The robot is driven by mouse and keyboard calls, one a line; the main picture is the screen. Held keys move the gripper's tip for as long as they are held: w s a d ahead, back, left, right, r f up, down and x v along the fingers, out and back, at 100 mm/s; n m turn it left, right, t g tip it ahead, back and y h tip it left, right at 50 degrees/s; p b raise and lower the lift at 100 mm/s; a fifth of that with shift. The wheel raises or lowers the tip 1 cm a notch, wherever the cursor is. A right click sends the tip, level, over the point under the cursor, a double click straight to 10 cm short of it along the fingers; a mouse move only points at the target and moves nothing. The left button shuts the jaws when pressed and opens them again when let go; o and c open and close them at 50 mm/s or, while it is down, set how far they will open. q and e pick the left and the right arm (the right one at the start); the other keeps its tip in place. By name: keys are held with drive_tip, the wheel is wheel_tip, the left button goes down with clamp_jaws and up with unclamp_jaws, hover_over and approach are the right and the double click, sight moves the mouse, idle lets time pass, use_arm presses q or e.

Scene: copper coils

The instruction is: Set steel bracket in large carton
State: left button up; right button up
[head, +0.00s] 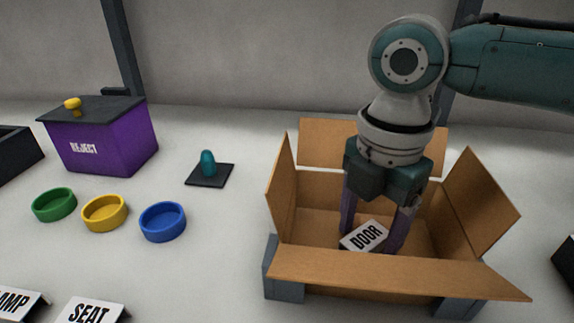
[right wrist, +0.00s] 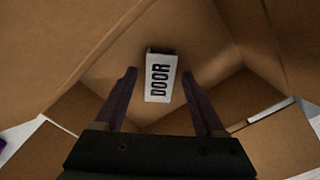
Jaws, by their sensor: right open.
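The large carton (head: 390,269) stands open on the right of the table, its flaps spread. My right gripper (head: 372,236) reaches down inside it, fingers apart. A small white plate marked DOOR (head: 365,235) is in the carton at the fingertips. In the right wrist view the plate (right wrist: 160,80) appears between and a little beyond the open fingertips (right wrist: 159,74), with a gap on each side. I cannot tell whether it rests flat on the carton floor. I make out no separate steel bracket; whether the DOOR plate is part of one is unclear. My left gripper is out of view.
A purple REJECT box (head: 105,146) with a dark lid stands back left. Green (head: 54,205), yellow (head: 105,212) and blue (head: 163,222) dishes and a teal piece on a dark pad (head: 210,175) lie left of the carton. A SEAT sign (head: 90,311) is in front.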

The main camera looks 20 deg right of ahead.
sight(366, 236)
wheel_tip(366, 236, up, 12)
drive_tip(key=p, duration=0.2)
drive_tip(key=shift+r+p, duration=0.15)
drive_tip(key=shift+p, duration=0.15)
idle(1.1)
